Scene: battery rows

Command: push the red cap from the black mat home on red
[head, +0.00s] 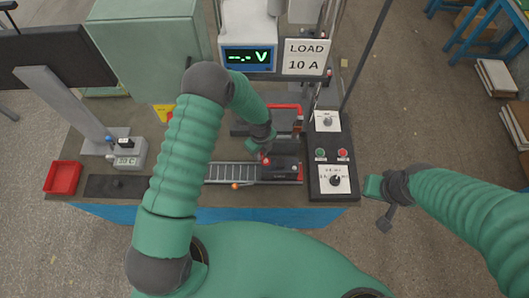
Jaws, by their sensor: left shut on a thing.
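My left gripper (264,155) reaches down over a dark battery (282,172) near the front of the bench. It is shut on a small red piece, which looks like the red cap (266,161), at the battery's top left. The fingers hide most of the cap, and I cannot tell whether it is seated on the red terminal or just above it. The black mat (112,187) lies at the bench's front left and looks bare. My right gripper (376,188) is off the bench's right side, away from the battery; its finger opening is too unclear to tell.
A grey slatted track (230,173) runs left of the battery, with a small orange ball (235,186) at its front edge. A red tray (62,177) sits far left. A control panel (331,160) stands right. Behind are a voltmeter (248,57) and a load sign (306,57).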

